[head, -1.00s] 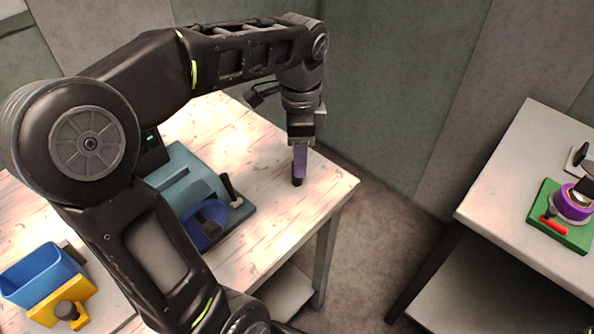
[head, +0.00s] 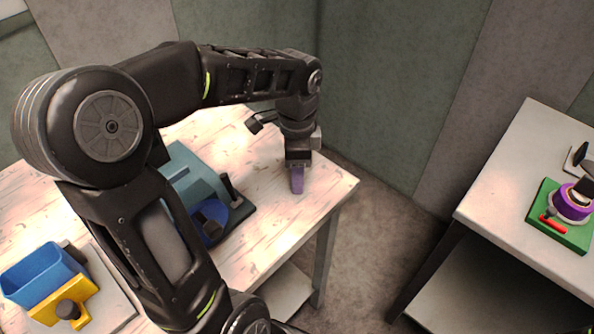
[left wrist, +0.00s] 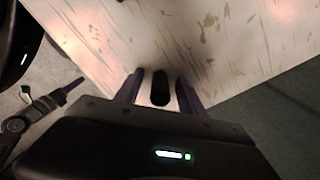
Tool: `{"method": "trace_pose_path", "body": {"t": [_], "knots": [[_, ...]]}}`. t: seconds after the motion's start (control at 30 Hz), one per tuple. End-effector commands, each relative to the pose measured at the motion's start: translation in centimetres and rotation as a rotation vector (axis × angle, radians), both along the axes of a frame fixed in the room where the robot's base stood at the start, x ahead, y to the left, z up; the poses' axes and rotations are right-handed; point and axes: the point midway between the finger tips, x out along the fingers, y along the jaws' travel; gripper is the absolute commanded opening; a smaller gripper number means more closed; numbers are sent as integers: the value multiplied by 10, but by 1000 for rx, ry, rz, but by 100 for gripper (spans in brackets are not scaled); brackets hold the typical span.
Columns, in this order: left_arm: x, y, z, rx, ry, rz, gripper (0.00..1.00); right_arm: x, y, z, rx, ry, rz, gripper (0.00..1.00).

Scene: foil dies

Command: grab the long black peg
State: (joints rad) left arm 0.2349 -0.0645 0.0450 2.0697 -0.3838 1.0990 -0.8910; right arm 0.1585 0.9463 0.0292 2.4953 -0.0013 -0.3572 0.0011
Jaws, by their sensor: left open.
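My left gripper (head: 297,180) points down at the right end of the wooden table, its purple fingers close to the tabletop. In the left wrist view the left gripper (left wrist: 162,92) is open, with one finger on each side of a black peg (left wrist: 160,88). The peg lies between the fingers with a narrow gap on both sides. In the head view the peg is hidden behind the fingers.
On the wooden table (head: 310,205), a teal machine with a blue round part (head: 212,222) stands left of the gripper. A blue bin (head: 42,275) and yellow block are at lower left. A second table (head: 500,215) at right holds a green base (head: 545,232).

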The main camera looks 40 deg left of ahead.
Motion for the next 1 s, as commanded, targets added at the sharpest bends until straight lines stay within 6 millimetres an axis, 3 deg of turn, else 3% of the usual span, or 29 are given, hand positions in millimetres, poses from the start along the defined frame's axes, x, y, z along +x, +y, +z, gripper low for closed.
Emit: {"method": "trace_pose_path", "body": {"t": [0.43,1.0], "knots": [[0,0,1,0,0,0,47,0,0,0,0,0,0,49],[0,0,1,0,0,0,0,0,0,0,0,0,0,49]]}}
